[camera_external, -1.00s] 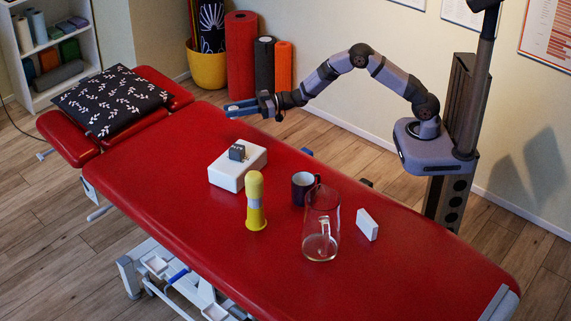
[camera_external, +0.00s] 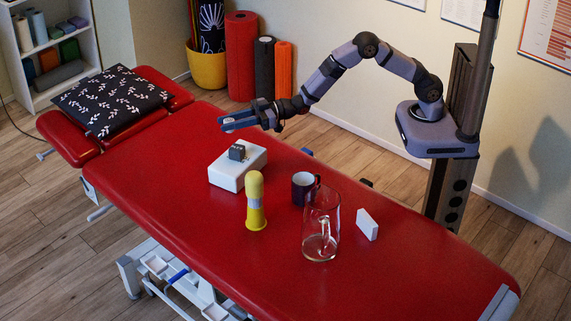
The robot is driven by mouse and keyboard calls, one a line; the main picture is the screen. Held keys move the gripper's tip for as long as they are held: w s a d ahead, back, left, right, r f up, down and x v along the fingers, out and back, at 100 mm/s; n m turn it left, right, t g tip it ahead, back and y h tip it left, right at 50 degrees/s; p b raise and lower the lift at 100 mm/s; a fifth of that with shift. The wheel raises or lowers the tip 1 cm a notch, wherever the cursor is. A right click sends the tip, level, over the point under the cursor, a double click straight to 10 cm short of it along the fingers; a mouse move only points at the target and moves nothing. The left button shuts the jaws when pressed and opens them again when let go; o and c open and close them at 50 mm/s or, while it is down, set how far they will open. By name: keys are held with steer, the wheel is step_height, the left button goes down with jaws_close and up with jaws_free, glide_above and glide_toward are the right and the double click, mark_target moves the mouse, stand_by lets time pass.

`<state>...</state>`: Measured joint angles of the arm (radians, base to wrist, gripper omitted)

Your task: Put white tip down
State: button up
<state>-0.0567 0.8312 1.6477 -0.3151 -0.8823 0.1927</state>
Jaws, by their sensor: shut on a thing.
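My gripper (camera_external: 228,122) has blue fingers and is in the external view, above the far side of the red table, behind the white block. It is shut on a small pale thing, seemingly the white tip (camera_external: 232,119), held in the air above the table. The fingers hide most of it, so its shape and tilt are hard to tell.
The red treatment table (camera_external: 170,185) holds a white block (camera_external: 232,176) with a small dark grey object (camera_external: 238,152) on top, a yellow bottle (camera_external: 255,205), a dark mug (camera_external: 303,188), a glass jug (camera_external: 320,225) and a white box (camera_external: 367,224). The table left of the block is clear.

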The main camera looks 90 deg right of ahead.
steer(key=s+a+r+p, duration=0.2)
steer(key=a+p, duration=0.1)
steer(key=a, duration=0.3)
steer(key=s+a+r+p, duration=0.2)
steer(key=a+r, duration=0.1)
steer(key=a, duration=0.4)
steer(key=s+a+f+p, duration=0.3)
steer(key=s+a+f, duration=0.1)
steer(key=s+a, duration=0.35)
steer(key=n+y+p, duration=0.1)
steer(key=y+p, duration=0.1)
steer(key=p, duration=0.5)
glide_above(355, 204)
step_height(355, 204, down, 8)
step_height(355, 204, down, 7)
steer(key=b, duration=0.5)
steer(key=shift+a+r+b, duration=0.1)
steer(key=shift+r+b, duration=0.05)
steer(key=shift+b, duration=0.25)
steer(key=shift+f+b, duration=1.55)
steer(key=shift+f, duration=0.3)
